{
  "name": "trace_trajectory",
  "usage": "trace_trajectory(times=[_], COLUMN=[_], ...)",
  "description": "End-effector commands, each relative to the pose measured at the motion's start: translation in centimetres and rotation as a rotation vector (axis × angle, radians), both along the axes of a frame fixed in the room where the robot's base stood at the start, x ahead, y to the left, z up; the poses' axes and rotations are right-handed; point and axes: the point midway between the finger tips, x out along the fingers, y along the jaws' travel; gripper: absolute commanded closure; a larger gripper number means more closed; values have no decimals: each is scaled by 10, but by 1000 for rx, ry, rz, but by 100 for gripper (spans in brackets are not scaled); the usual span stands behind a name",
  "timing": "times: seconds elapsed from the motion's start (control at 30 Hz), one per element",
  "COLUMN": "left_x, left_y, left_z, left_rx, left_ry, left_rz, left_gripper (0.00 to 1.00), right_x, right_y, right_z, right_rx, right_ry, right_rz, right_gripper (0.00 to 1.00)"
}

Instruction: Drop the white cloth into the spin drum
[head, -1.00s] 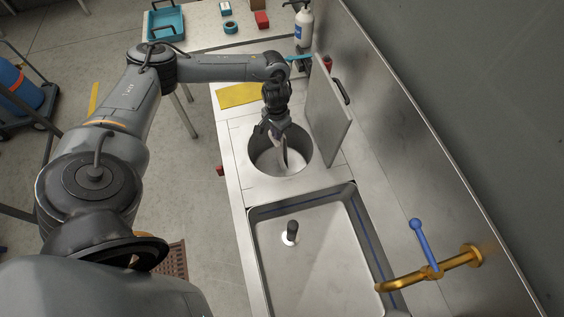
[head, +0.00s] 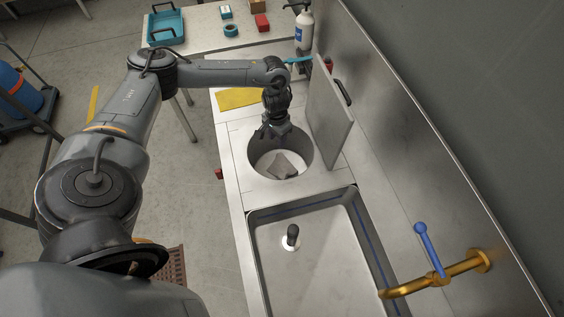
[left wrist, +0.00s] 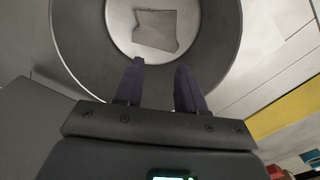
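The spin drum (head: 256,158) is a round metal well in the counter, with its lid (head: 328,112) standing open on the right. The cloth (head: 285,168) looks greyish in the light and lies at the bottom of the drum; it also shows in the left wrist view (left wrist: 155,31), lying flat on the pale floor of the drum. My left gripper (head: 275,131) is over the far part of the drum opening. In the left wrist view its two fingers (left wrist: 158,82) are apart with nothing between them. My right gripper is not in view.
A sink basin (head: 310,255) with a dark plug lies in front of the drum, with a brass tap (head: 435,276) at its right. A yellow cloth (head: 238,98) lies behind the drum. A bottle (head: 304,30) stands farther back near the wall.

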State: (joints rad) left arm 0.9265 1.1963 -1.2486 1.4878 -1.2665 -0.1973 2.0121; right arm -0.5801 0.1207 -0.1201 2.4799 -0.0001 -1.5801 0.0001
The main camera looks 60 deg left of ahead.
Motion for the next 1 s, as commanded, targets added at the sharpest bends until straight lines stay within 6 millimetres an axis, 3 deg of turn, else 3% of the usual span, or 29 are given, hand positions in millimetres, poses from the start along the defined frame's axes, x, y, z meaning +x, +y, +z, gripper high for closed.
trace_trajectory(times=[0.03,0.17,0.37,0.57,1.0], left_x=[0,0,0,0,0], left_y=[0,0,0,0,0], left_z=[0,0,0,0,8], left_rx=[0,0,0,0,0], left_ry=[0,0,0,0,0], left_rz=[0,0,0,0,0], left_gripper=[52,32,32,2,0], right_x=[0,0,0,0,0], right_y=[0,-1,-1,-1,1], right_z=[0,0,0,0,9], right_rx=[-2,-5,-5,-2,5], right_ry=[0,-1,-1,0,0], right_rz=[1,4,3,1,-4], right_gripper=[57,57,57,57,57])
